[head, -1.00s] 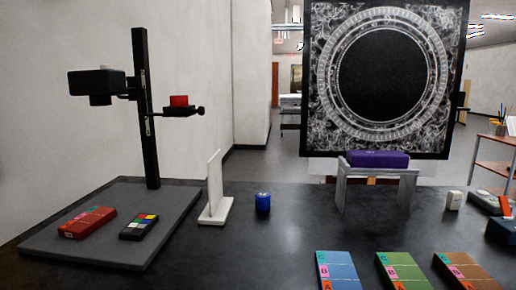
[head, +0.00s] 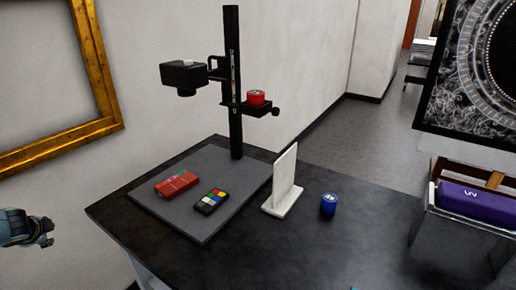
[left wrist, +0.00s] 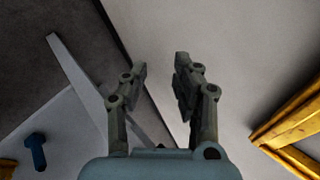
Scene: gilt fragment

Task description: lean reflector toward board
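The white reflector (head: 283,182) is an upright panel on a small white foot, standing on the dark table just right of the grey board (head: 215,215). The panel tilts slightly and does not touch anything beside it. On the board lie a red block (head: 176,184) and a colour checker (head: 213,201). My left gripper (head: 46,229) is at the left edge of the head view, off the table and far from the reflector. In the left wrist view it (left wrist: 161,66) is open, with nothing between its fingers. My right gripper is not in view.
A black column (head: 234,80) with a camera (head: 184,77) and a red cylinder (head: 257,98) on its arm rises behind the board. A blue pot (head: 328,204) stands right of the reflector. A purple block (head: 478,202) rests on a stand. A gilt frame (head: 98,60) hangs left. The front table is clear.

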